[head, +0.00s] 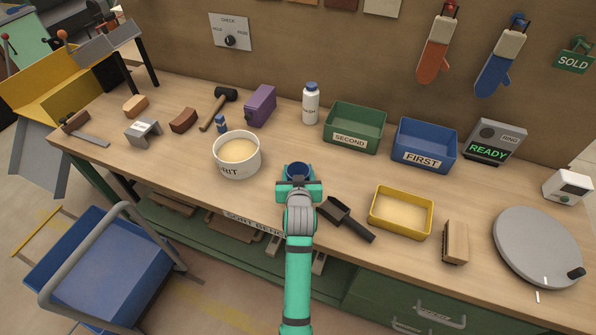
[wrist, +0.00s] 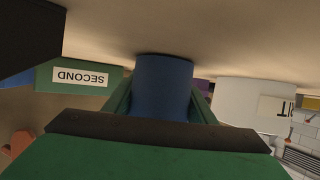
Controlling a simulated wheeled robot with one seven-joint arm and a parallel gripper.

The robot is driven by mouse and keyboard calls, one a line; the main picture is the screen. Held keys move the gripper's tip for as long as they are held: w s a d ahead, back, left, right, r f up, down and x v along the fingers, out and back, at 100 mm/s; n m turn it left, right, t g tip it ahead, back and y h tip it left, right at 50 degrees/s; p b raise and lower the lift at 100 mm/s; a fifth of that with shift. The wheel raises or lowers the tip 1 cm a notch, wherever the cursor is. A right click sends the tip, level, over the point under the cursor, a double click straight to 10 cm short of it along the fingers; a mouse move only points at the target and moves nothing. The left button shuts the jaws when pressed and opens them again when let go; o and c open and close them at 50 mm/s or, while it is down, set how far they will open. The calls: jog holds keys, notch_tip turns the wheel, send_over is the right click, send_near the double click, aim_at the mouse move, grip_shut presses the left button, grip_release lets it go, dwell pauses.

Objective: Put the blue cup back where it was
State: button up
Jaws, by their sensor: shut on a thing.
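The blue cup (head: 298,168) is at my gripper (head: 298,180), over the front middle of the bench. In the wrist view, which looks upside down, the blue cup (wrist: 163,88) is between the green fingers of my gripper (wrist: 160,105), and they are shut on it. Its end is close to the bench top; I cannot tell whether it touches. Most of the cup is hidden in the head view by my gripper.
A white grit tub (head: 237,168) stands left of my gripper. A black scoop (head: 345,218) and a yellow tray (head: 402,229) lie to the right. Behind are a green SECOND bin (head: 350,141), a blue FIRST bin (head: 423,160) and a white bottle (head: 310,105).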

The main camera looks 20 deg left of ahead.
jog(key=shift+f, duration=0.1)
jog(key=o, duration=1.2)
jog(key=v, duration=1.2)
jog(key=shift+d, duration=0.1)
